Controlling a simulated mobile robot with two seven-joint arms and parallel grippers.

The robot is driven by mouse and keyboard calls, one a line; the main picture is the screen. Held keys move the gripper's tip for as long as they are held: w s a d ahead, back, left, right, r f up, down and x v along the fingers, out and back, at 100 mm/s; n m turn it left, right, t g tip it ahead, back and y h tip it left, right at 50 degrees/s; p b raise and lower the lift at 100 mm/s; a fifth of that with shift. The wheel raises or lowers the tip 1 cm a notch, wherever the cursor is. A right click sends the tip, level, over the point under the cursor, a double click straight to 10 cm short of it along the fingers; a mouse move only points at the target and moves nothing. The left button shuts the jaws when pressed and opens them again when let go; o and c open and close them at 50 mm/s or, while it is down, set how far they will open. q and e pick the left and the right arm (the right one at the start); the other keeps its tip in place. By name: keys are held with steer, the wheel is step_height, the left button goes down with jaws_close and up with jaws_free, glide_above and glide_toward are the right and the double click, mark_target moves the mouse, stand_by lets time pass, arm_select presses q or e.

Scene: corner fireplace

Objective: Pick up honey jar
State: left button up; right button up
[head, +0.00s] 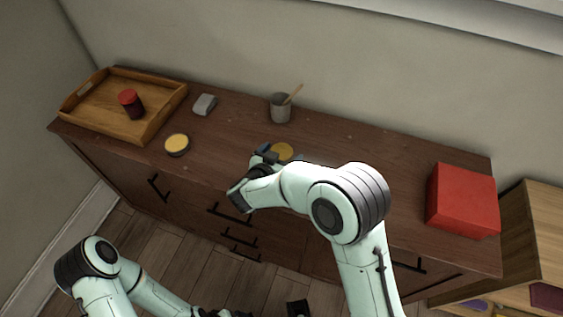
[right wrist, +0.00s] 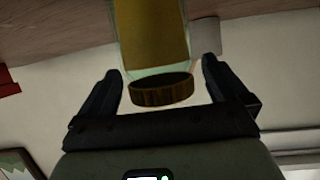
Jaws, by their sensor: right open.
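The honey jar (head: 282,151) stands on the brown cabinet top, its golden lid partly hidden behind my right gripper in the head view. In the right wrist view the glass honey jar (right wrist: 152,38) shows amber contents and a ribbed gold-brown lid, and it appears upside down. My right gripper (right wrist: 162,92) is open, with one finger on each side of the lid. Gaps show between the fingers and the jar. It also shows in the head view (head: 266,158). My left arm is low at the bottom left; its gripper is largely cut off by the frame edge.
A wooden tray (head: 106,120) with a red-lidded dark jar (head: 131,103) is at the left. Near it are a yellow-topped round tin (head: 177,145) and a grey object (head: 204,104). A grey cup (head: 280,108) holding a wooden utensil stands behind. A red box (head: 462,200) is at the right.

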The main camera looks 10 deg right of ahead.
steer(key=shift+w, duration=0.1)
steer(key=c, duration=1.3)
